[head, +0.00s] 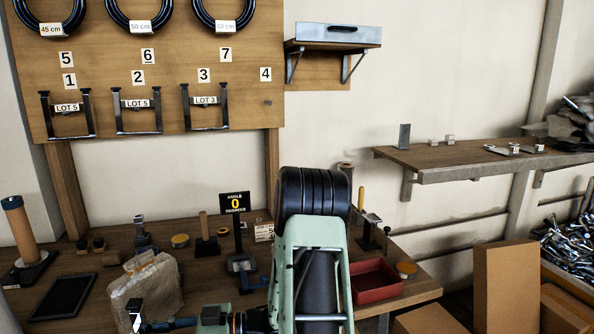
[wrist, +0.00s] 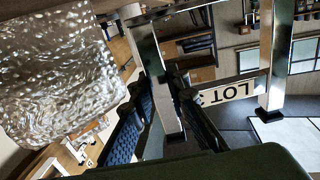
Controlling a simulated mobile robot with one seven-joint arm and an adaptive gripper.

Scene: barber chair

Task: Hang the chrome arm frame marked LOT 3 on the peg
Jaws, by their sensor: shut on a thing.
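In the wrist view, my gripper (wrist: 160,125) has its dark, blue-padded fingers shut on one upright of a chrome arm frame (wrist: 272,70). The frame's crossbar bears a tag reading "LOT" (wrist: 232,92); its number is not readable here. In the head view, my gripper (head: 160,326) is low at the bottom left, partly cut off, near the wrapped bundle. On the board, a bare peg (head: 267,102) sits under number 4. A frame tagged LOT 3 (head: 205,115) hangs under number 3. Two frames tagged LOT 5 hang under 1 (head: 68,122) and 2 (head: 138,118).
A clear-wrapped bundle (head: 150,285) stands on the cluttered bench, close to my gripper. A red tray (head: 376,280), a dark tablet (head: 64,296) and a sign (head: 235,203) are also there. A wall shelf (head: 460,155) is at right. My arm rises mid-picture.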

